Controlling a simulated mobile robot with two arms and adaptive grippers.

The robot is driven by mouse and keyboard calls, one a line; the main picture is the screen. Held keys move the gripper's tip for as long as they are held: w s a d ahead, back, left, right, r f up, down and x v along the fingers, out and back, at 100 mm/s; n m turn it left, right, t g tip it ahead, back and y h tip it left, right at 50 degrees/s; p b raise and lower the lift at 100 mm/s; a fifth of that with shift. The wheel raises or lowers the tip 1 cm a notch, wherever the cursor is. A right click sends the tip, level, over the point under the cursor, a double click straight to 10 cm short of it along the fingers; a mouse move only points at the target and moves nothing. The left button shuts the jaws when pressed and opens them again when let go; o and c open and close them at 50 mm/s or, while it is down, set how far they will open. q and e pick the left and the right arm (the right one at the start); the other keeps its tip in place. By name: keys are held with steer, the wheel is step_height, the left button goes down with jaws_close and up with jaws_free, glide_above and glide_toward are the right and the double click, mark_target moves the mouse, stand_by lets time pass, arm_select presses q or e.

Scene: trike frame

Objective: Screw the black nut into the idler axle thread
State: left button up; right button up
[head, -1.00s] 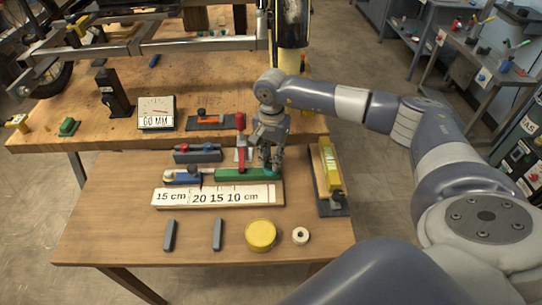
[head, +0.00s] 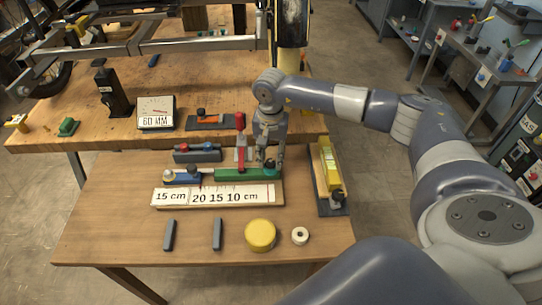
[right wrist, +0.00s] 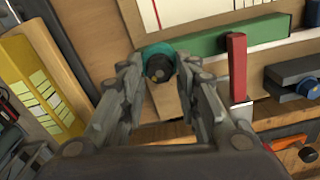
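A black nut (right wrist: 159,67) with a small brass-coloured centre sits against a teal round part (right wrist: 152,50) at the end of the green block (right wrist: 215,38). In the head view the green block (head: 235,175) lies behind the white ruler board. My right gripper (right wrist: 160,66) has its two fingers apart, one on each side of the nut; whether they touch it I cannot tell. In the head view my right gripper (head: 270,160) points down over the right end of the green block and partly hides the nut. My left gripper is out of view.
A red upright lever (head: 240,135) stands close left of my right gripper. A yellow level (head: 329,170) lies to its right. The ruler board (head: 218,196), a yellow disc (head: 260,235) and a white ring (head: 300,236) are in front.

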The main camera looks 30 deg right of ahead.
steer(key=n, duration=0.4)
steer(key=shift+n, duration=0.3)
steer(key=n, duration=0.3)
steer(key=shift+a+n, duration=0.1)
steer(key=shift+n, duration=0.3)
steer(key=c, duration=0.6)
